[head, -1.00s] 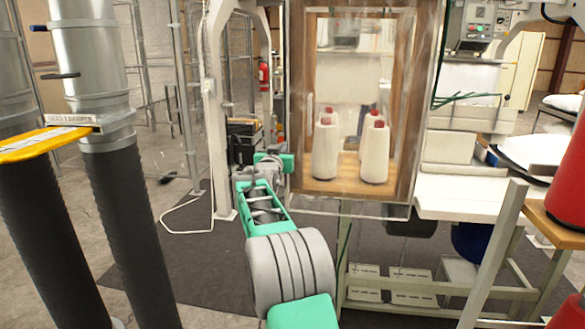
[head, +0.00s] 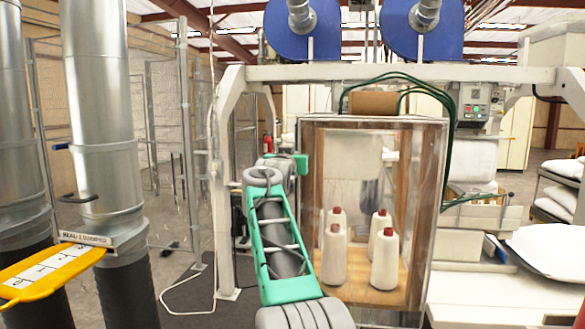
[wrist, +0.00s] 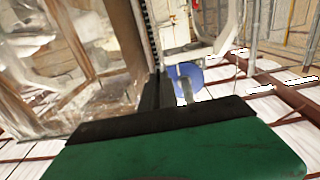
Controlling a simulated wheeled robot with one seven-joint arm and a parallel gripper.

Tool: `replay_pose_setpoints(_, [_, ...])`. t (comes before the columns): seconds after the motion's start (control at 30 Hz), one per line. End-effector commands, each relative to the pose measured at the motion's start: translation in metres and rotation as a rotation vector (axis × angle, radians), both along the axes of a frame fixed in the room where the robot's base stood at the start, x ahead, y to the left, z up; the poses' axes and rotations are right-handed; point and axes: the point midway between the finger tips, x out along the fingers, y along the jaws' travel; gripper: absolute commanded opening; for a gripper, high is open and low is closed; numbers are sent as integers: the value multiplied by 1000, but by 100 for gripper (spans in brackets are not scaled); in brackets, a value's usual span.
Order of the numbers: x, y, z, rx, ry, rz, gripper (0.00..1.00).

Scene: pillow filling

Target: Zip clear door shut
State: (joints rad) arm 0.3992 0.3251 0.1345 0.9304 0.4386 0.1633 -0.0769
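The clear door (head: 335,165) is a see-through sheet on the front of a wood-framed cabinet in the head view. White cones with red tops show through it. I cannot tell whether its edges are closed. Clear, creased sheeting (wrist: 105,45) fills the upper left of the wrist view. A dark, ridged vertical strip (wrist: 148,35) beside it may be the zip. My green gripper (head: 301,164) is at the cabinet's left front edge, partly hidden behind my arm. In the wrist view its black-edged green part (wrist: 165,120) shows, but not a gap between fingers. Contact with the door is unclear.
A white machine frame (head: 400,75) spans above the cabinet. Green hoses (head: 452,130) run down its right side. White bags (head: 550,245) lie at right.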

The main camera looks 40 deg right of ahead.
Motion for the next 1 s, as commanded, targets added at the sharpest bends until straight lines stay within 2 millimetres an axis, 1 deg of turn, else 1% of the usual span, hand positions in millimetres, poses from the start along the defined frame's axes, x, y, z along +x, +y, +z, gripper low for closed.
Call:
replay_pose_setpoints(0.03, [-1,-1,23,0,-1,-3,0])
replay_pose_setpoints(0.1, [0,0,36,0,-1,-2,0])
replay_pose_setpoints(0.2, [1,0,48,1,0,-1,0])
replay_pose_setpoints(0.3, [1,0,56,1,0,-1,0])
replay_pose_setpoints(0.43, [1,0,61,1,1,-1,0])
replay_pose_setpoints(0.8, [0,-1,61,1,1,-2,0])
replay_pose_setpoints(0.83, [0,-1,61,1,1,-2,5])
replay_pose_setpoints(1.0, [0,-1,61,1,1,-3,19])
